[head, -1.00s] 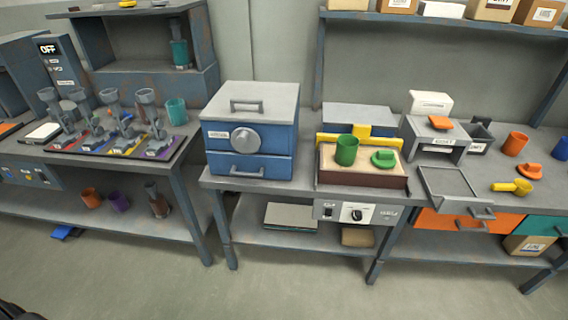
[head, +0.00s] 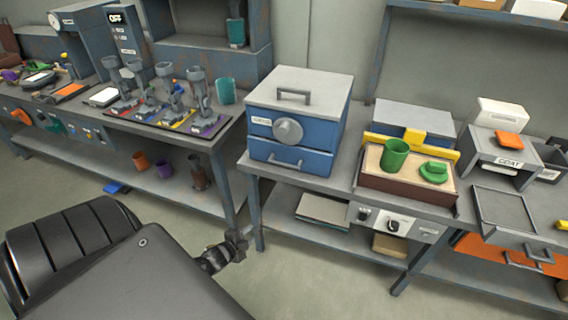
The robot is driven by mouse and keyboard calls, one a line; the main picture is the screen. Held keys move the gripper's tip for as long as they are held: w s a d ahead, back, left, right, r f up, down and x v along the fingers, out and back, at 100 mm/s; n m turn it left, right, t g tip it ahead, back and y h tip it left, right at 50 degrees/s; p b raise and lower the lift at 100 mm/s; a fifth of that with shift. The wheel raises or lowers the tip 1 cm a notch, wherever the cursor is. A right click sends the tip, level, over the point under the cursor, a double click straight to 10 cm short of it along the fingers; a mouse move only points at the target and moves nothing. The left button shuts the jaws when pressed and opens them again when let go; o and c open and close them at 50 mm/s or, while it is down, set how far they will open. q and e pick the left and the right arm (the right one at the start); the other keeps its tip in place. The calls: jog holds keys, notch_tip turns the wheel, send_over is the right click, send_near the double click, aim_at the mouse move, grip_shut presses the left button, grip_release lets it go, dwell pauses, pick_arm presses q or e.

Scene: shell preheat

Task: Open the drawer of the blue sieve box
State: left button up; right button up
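The blue sieve box (head: 262,125) stands on the workbench in the middle of the head view. It has a grey lid with a handle, a round grey knob on its front and a label beside the knob. Its drawer (head: 317,163) is the lower front panel, with a grey bar handle (head: 286,161), and looks shut. My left gripper (head: 236,242) is small in view at the end of my dark arm, below and in front of the bench, apart from the box. Its finger gap is not clear. My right gripper is out of view.
Right of the box, a green cup (head: 394,158) and green lid (head: 433,172) stand on a sand-topped brown box (head: 405,192). A left bench holds a tray (head: 176,134) of several funnel-topped stands. Open floor lies between the benches and me.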

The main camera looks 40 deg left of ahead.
pick_arm(q)
jog(key=w+r+m+t+h, duration=0.1)
jog(key=w+r+m+t, duration=0.15)
jog(key=r, duration=0.45)
jog(key=w+r+m+t+h, duration=0.15)
jog(key=w+r, duration=0.25)
jog(key=r, duration=0.4)
jog(key=m+t, duration=0.2)
jog(key=m, duration=0.1)
send_near(282, 166)
jog(key=w, duration=0.5)
jog(key=w+p, duration=0.1)
jog(key=w, duration=0.4)
jog(key=shift+w+d+r, duration=0.2)
jog(key=shift+w+d, duration=0.05)
jog(key=shift+w, duration=0.15)
jog(key=shift+c, duration=0.2)
grip_shut()
